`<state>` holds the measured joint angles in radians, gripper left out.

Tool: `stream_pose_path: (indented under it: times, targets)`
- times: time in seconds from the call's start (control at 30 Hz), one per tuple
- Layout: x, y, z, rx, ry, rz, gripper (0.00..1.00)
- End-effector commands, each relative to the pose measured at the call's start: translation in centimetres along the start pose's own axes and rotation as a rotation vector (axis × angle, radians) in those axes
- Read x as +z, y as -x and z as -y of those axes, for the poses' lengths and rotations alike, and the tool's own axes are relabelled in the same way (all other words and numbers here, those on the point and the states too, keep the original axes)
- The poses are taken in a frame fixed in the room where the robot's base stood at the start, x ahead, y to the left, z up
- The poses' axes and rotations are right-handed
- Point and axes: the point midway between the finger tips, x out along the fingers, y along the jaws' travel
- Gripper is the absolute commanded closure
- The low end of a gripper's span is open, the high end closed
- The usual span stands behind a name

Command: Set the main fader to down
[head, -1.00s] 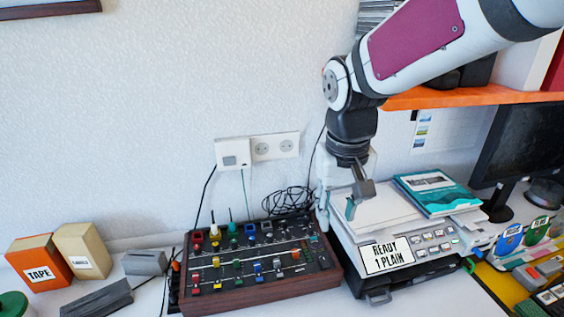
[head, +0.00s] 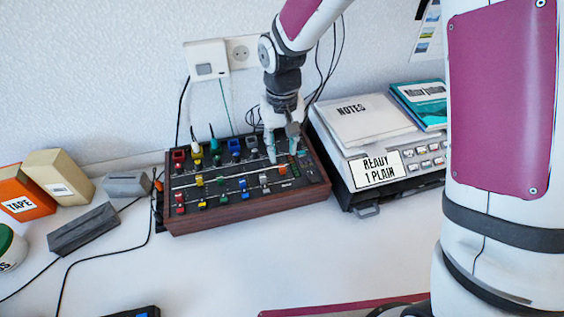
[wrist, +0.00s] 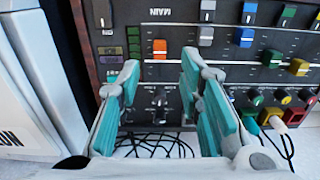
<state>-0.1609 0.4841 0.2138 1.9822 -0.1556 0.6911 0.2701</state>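The mixer (head: 240,208) is a dark panel with wooden sides, standing on the desk against the wall. The main fader has an orange cap (head: 283,170) near the panel's right end. In the wrist view the orange cap (wrist: 160,47) lies just beyond my fingertips, next to an upside-down MAIN label (wrist: 160,68). My gripper (head: 282,154) is over the back right of the mixer, pointing down. In the wrist view my gripper (wrist: 160,72) is open, with its teal fingers on either side of the cap's line and nothing between them. Whether a finger touches the panel, I cannot tell.
Other coloured fader caps and knobs, such as a blue cap (wrist: 243,37), are to the side of the main fader. Cables (wrist: 150,143) lie behind the mixer. A printer (head: 345,150) with notes stands close at right. The desk in front (head: 210,262) is mostly clear.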

Motion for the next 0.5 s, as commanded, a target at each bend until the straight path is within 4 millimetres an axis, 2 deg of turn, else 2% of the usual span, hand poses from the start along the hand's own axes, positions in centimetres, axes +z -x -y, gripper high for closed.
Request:
stream_pose_path:
  times: [0.03, 0.2, 0.3, 0.5]
  targets:
    - [0.1, -1.1, 0.0, 0.000, 0.001, 0.004, 0.67]
    - [0.1, -4.0, 0.0, 0.000, 0.000, 0.004, 0.67]
    - [0.0, -5.1, 0.0, 0.000, 0.000, 0.002, 0.67]
    - [0.0, -6.2, 0.0, 0.000, -0.002, 0.000, 0.67]
